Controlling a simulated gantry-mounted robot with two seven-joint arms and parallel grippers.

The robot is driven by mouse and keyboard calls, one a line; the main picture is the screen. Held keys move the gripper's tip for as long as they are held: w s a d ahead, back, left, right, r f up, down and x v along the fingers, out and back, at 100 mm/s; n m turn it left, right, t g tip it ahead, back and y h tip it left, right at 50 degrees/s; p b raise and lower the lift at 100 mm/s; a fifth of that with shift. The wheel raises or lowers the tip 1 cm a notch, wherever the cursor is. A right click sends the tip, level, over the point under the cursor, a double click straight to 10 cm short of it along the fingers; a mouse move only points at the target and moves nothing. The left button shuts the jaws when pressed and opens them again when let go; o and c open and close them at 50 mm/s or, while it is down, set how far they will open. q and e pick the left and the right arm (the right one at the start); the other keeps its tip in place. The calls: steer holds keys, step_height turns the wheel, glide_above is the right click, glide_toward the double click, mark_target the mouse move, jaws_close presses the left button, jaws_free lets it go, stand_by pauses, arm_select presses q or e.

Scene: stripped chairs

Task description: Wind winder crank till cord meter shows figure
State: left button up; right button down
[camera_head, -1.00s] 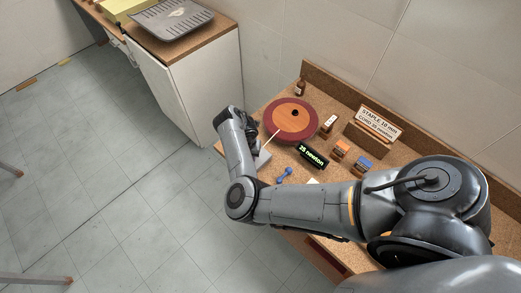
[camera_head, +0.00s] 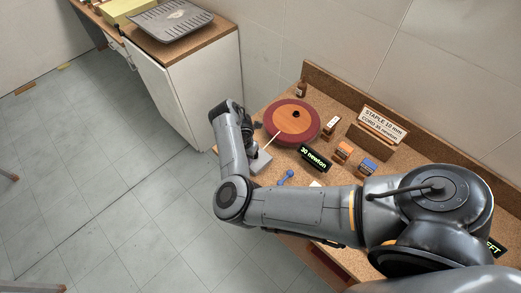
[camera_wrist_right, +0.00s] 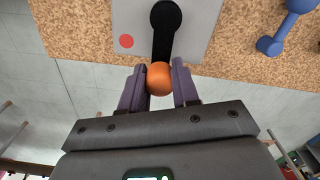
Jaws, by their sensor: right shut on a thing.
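The winder is a grey box (camera_head: 259,161) at the near left edge of the bench, partly hidden by my right arm. In the wrist view its grey plate (camera_wrist_right: 205,18) carries a black crank (camera_wrist_right: 163,35) with an orange knob (camera_wrist_right: 159,78) and a red dot. My right gripper (camera_wrist_right: 159,85) is shut on the orange knob, one finger on each side; it also shows in the head view (camera_head: 249,147). A pale cord (camera_head: 272,139) runs toward the round red-and-orange seat (camera_head: 297,121). The black meter (camera_head: 314,158) reads 30 newton. My left gripper is not in view.
A sign (camera_head: 383,124) at the back says staple 10 mm and, apparently, cord 35 newton. An orange box (camera_head: 343,152), a blue box (camera_head: 367,167), a blue tool (camera_head: 286,177) and a small brown bottle (camera_head: 301,89) stand or lie on the bench. Open floor lies left.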

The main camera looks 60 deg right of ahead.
steer(key=shift+w+d+f+m+b, duration=0.2)
steer(key=shift+w+m+b, duration=0.4)
steer(key=shift+m+b, duration=0.65)
steer(key=shift+w+d+r+m+b, duration=0.1)
steer(key=shift+w+d+m+b, duration=0.15)
steer(key=shift+m+b, duration=0.4)
steer(key=shift+w+r+m, duration=0.1)
steer(key=shift+w+m, duration=0.05)
steer(key=shift+m, duration=0.25)
steer(key=shift+w+d+m+b, duration=0.3)
steer(key=shift+m+b, duration=0.5)
steer(key=shift+b, duration=0.3)
steer(key=shift+w+d+m+b, duration=0.25)
steer(key=shift+d+m+b, duration=0.05)
steer(key=shift+m+b, duration=0.7)
steer(key=shift+w+d+m+b, duration=0.2)
steer(key=shift+d+m+b, duration=0.05)
steer(key=shift+m+b, duration=0.3)
